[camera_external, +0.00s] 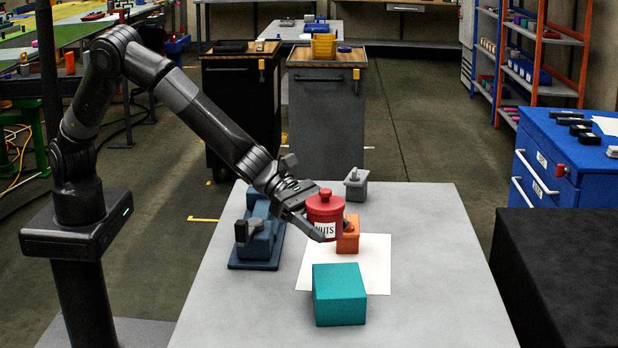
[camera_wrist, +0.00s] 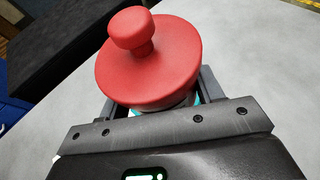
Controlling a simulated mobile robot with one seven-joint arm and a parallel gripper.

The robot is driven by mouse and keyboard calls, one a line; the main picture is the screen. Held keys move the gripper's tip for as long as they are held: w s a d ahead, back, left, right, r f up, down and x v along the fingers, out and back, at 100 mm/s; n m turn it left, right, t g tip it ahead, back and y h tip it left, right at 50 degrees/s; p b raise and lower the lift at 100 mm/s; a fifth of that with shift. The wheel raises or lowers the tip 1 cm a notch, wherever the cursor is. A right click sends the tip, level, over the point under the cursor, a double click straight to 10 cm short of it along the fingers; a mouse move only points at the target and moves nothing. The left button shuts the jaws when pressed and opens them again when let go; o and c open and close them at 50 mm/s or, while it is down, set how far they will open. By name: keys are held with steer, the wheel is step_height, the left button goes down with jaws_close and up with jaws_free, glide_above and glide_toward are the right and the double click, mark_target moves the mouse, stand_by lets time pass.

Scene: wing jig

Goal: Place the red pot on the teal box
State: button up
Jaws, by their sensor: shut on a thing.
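The red pot (camera_external: 325,208) has a knobbed lid and a white label ending in "UTS". My gripper (camera_external: 318,222) is shut on the red pot and holds it upright, above and behind the teal box in the external view. The teal box (camera_external: 339,295) sits on the table, partly over a white sheet, and its top is bare. In the wrist view the red pot's lid (camera_wrist: 148,60) fills the space between my fingers. Only slivers of teal show under it there, and the pot's lower part is hidden.
An orange block (camera_external: 348,235) stands just behind the red pot. A blue fixture (camera_external: 258,240) is at the left and a small grey piece (camera_external: 356,184) at the back of the table (camera_external: 440,260). The white sheet (camera_external: 375,262) lies flat. The table's right side is clear.

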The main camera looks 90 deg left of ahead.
steer(key=s+d+r+m+g+h, duration=0.1)
steer(key=s+d+r+m+h, duration=0.1)
steer(key=s+d, duration=0.5)
glide_above(339, 279)
step_height(339, 279, down, 7)
steer(key=shift+f, duration=2.05)
steer(key=shift+f, duration=0.1)
steer(key=o, duration=1.3)
steer(key=shift+o, duration=0.2)
